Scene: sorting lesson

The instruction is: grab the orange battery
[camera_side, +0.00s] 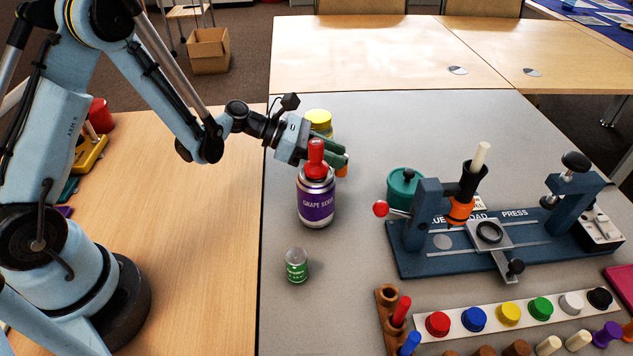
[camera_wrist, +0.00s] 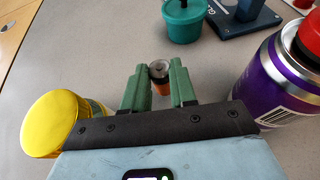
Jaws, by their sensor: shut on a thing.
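The orange battery (camera_wrist: 160,86) has a dark top and an orange lower part and sits between the two green fingers of my gripper (camera_wrist: 156,88) in the wrist view. My gripper is shut on it. In the side view my gripper (camera_side: 338,157) reaches in behind the purple can, and only a small orange part of the battery (camera_side: 342,171) shows below the fingers. The can hides the rest, so I cannot tell whether the battery touches the table.
The purple can with a red top (camera_side: 317,203) stands close by the gripper. A yellow-lidded jar (camera_side: 319,120) is just behind it. A teal pot (camera_side: 404,188) and the blue press (camera_side: 480,255) are to the right. Grey table is clear behind them.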

